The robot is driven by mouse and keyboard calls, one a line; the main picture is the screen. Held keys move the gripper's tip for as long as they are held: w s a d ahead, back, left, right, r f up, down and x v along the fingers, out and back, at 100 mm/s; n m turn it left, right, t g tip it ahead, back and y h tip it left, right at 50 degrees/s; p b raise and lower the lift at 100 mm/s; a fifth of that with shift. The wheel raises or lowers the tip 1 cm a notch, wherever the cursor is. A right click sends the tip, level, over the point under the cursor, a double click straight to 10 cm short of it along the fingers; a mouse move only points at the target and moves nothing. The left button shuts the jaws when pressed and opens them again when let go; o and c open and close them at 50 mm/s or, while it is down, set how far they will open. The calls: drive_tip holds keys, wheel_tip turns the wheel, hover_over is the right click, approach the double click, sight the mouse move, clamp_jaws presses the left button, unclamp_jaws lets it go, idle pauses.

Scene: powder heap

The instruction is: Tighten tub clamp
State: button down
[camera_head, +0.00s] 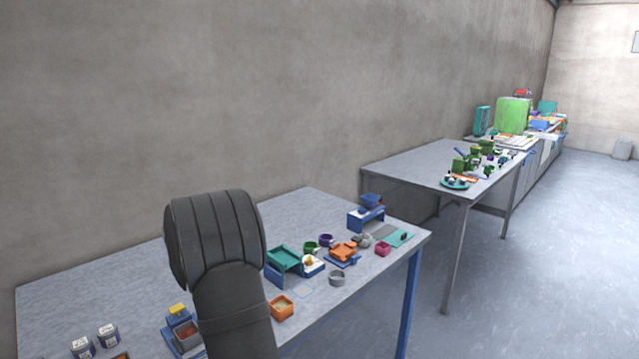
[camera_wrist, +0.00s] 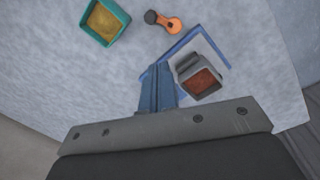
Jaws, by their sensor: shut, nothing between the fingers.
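In the wrist view a grey tub (camera_wrist: 200,78) with reddish-brown powder sits on a pale base with a blue border (camera_wrist: 205,35). A grey block lies against the tub's upper-left side; I cannot tell whether it is the clamp's jaw. My gripper (camera_wrist: 157,75) shows as blue-grey fingers, shut and empty, left of the tub. The fingers cover the left part of the base. I cannot tell if they touch it. In the head view a blue holder (camera_head: 172,338) with a reddish-brown filling and a yellow part on top (camera_head: 178,310) stands left of my arm. My gripper is hidden there.
In the wrist view a teal tub (camera_wrist: 122,20) of yellow powder and an orange piece with a dark round end (camera_wrist: 172,25) lie beyond. The head view shows an orange tub (camera_head: 282,308), teal stand (camera_head: 284,258) and several small items on the right. The table's left-back area is clear.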

idle(0.3)
drive_tip(key=c, duration=1.4)
unclamp_jaws()
drive_tip(key=s+d+r+m+y, duration=0.1)
drive_tip(key=d+r+m+y, duration=0.3)
drive_tip(key=d+r+m, duration=0.55)
drive_tip(key=shift+n+t+y, duration=0.3)
drive_tip(key=shift+n+t, duration=0.2)
drive_tip(key=shift+n, duration=0.25)
drive_tip(key=x, duration=0.6)
drive_tip(key=d+x, duration=0.1)
drive_tip(key=x, duration=1.1)
drive_tip(key=shift+s+d+f, duration=0.15)
drive_tip(key=shift+d+f, duration=0.2)
drive_tip(key=shift+f, duration=0.05)
clamp_jaws()
